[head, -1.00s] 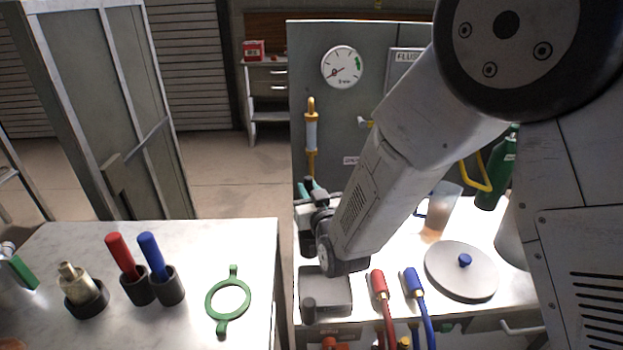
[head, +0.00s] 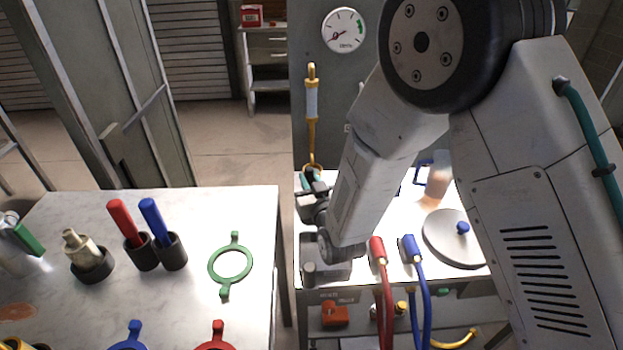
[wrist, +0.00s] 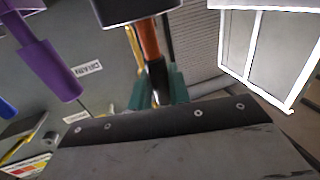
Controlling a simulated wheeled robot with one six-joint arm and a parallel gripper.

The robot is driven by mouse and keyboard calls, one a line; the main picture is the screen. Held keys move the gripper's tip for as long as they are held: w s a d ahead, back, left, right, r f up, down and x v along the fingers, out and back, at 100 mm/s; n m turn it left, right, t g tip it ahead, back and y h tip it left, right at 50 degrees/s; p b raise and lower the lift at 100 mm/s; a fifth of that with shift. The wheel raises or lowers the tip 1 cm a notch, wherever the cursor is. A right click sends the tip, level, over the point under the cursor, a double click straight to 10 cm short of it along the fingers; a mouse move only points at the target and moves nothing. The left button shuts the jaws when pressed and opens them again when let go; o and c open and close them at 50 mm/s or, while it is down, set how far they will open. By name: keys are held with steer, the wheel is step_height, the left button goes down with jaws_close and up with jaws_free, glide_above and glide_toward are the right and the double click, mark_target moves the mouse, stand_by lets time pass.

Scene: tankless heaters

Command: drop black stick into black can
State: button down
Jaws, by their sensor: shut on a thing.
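My gripper (head: 310,176), with teal fingertips, is over the far-left part of the white worktop by the grey panel. In the wrist view its teal fingers (wrist: 158,90) are shut on a dark, stick-like piece (wrist: 157,76), which I take for the black stick. In the head view the held piece is too small to make out. On the left table stand short black cans: one holds a red stick (head: 123,217), one a blue stick (head: 154,222). The black walls of the red stick's can (head: 142,256) and the blue stick's can (head: 173,253) show.
A cream fitting (head: 76,242) in a black base and a green ring (head: 212,266) share the left table. A grey box (head: 335,262), red and blue hose handles and a round lid (head: 445,240) are on the white worktop. A purple cylinder (wrist: 48,72) shows in the wrist view.

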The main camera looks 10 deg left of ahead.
steer(key=c, duration=1.2)
jaws_free()
steer(key=shift+c, duration=0.2)
steer(key=v, duration=1)
steer(key=shift+r, duration=0.15)
